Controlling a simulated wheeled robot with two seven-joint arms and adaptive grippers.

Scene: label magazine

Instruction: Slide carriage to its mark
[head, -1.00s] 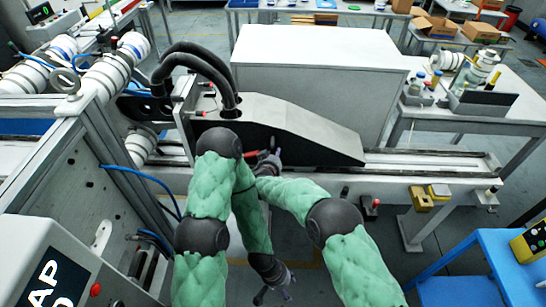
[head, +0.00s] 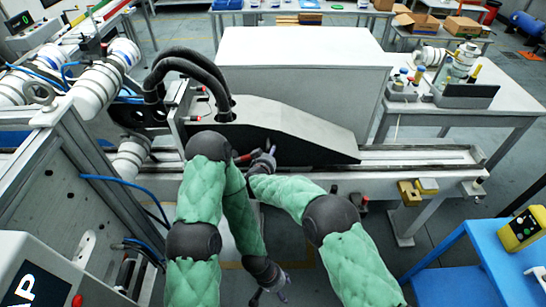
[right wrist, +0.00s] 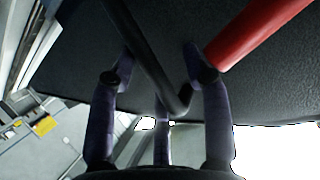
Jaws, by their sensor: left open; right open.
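The carriage (head: 290,128) is a dark wedge-shaped body with a grey top, sitting on a long rail (head: 425,157). Its sloping nose points right. Black hoses rise from its left end. A red handle (head: 243,157) shows low on its near side; the red grip (right wrist: 250,35) and a black bar (right wrist: 150,65) show close in the right wrist view. My right gripper (head: 264,158) is at this handle, its fingers (right wrist: 158,75) open with the bar passing between them. Contact is unclear. My left gripper (head: 272,292) hangs low and empty in front of the rail. I cannot make out the mark.
Brass-coloured blocks (head: 409,193) sit at the rail's front right. A blue table (head: 490,262) stands at lower right, a grey panelled frame (head: 60,200) at left. A large white cabinet (head: 305,75) stands behind the carriage. The rail right of the nose looks clear.

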